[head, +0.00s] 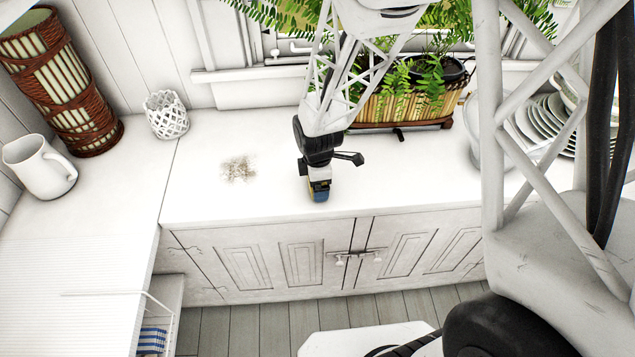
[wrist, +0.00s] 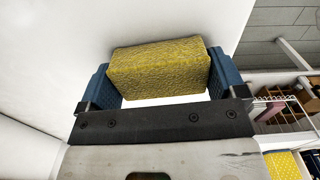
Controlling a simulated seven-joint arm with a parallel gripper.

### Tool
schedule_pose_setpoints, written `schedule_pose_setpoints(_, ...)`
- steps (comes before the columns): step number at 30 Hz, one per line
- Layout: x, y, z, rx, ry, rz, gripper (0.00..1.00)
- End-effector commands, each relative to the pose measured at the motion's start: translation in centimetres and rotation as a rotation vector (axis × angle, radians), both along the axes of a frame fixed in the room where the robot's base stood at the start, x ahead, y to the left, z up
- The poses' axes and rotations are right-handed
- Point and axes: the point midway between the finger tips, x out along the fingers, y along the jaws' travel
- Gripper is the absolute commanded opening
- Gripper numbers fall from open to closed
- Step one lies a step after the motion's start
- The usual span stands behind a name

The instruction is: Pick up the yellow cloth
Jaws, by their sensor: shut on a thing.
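The yellow cloth (wrist: 160,68) looks like a thick, rough-textured block in the wrist view. My gripper (wrist: 163,80) is shut on it, with a blue fingertip at each end of the block. The gripper hides most of the cloth in that view. I cannot tell how far the cloth is from the counter top.
A brown stain (head: 239,168) marks the counter left of my gripper. A planter (head: 400,108) stands behind. A white lattice cup (head: 166,115), a wicker vase (head: 62,80) and a white pitcher (head: 40,166) stand at left. Stacked plates (head: 545,125) are at right.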

Motion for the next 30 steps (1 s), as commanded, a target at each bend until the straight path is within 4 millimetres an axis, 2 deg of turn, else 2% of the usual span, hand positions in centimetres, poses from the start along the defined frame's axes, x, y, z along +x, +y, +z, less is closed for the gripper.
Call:
schedule_pose_setpoints(11,0.0,0.0,0.6,0.0,0.0,0.0,0.67)
schedule_pose_setpoints(17,0.0,0.0,2.0,0.0,-0.002,0.0,0.67)
schedule_pose_setpoints(21,0.1,0.0,3.8,0.0,-0.003,0.0,0.67)
schedule_pose_setpoints(30,-4.5,-1.1,4.0,0.0,-0.001,0.0,0.67)
